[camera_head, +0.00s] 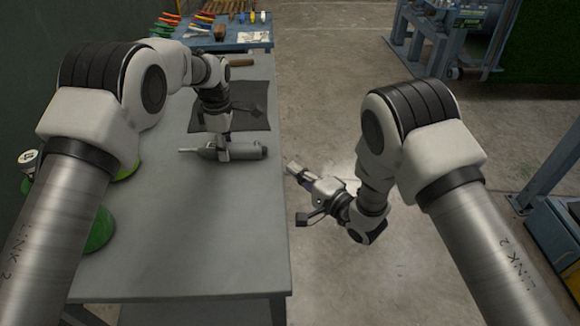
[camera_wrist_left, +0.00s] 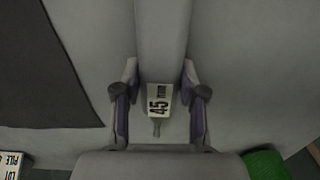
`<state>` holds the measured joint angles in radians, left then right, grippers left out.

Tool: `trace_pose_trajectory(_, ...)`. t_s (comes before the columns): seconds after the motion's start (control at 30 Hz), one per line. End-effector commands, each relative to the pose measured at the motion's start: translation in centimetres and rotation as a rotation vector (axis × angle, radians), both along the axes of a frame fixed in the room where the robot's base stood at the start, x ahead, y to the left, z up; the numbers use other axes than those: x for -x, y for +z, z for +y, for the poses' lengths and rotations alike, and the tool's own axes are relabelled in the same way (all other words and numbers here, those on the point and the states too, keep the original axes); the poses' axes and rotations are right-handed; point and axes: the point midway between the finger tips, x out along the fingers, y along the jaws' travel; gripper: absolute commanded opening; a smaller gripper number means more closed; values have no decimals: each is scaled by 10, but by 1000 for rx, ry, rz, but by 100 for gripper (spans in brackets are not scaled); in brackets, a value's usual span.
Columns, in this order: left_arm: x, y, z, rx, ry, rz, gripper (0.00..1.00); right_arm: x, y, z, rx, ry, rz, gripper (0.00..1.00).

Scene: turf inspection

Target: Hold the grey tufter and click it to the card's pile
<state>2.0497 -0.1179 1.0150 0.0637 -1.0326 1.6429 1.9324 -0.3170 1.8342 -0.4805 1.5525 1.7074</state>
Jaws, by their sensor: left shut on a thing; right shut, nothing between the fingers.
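The grey tufter (camera_head: 250,151) is a grey cylinder with a narrower tip pointing left, level at the table. My left gripper (camera_head: 222,150) comes down over its middle and is shut on it. In the left wrist view the tufter (camera_wrist_left: 161,40) runs between the fingers of my left gripper (camera_wrist_left: 160,98) and bears a white "45 mm" label. I cannot tell whether it touches the table. A white card (camera_wrist_left: 14,164) with "LOT PILE" lettering is cut off at the lower left there. My right gripper (camera_head: 295,171) is shut and empty beyond the table's right edge.
The grey table (camera_head: 200,250) is clear in front of the tufter. A dark mat (camera_head: 245,117) lies behind it. Green objects (camera_head: 100,232) stand at the left edge, partly behind my arm. A blue bench (camera_head: 230,42) with tools is at the back.

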Motion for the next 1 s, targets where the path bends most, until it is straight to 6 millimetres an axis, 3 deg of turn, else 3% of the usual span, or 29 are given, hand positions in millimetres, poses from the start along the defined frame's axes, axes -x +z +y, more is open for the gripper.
trace_pose_trajectory(0.43, 0, -1, 1, 0, 0, 0, 0, 0, 0, 0, 0, 0, 0, 0)
trace_pose_trajectory(0.47, 0, -1, 1, 0, 0, 0, 48, 0, 0, 0, 1, 0, -1, 0)
trace_pose_trajectory(0.5, 0, -1, 1, 0, 0, 0, 62, 0, 0, 0, 1, 0, -1, 0)
trace_pose_trajectory(0.53, 0, -1, 1, 0, 0, 0, 70, 0, 0, 0, 0, 0, 0, 0)
trace_pose_trajectory(0.87, 0, 2, 0, 0, 0, -1, 70, 0, 0, 0, 0, 0, 0, 0)
trace_pose_trajectory(1.0, -1, 19, 1, 0, 0, -3, 70, 0, 0, 0, 0, 0, 0, 0)
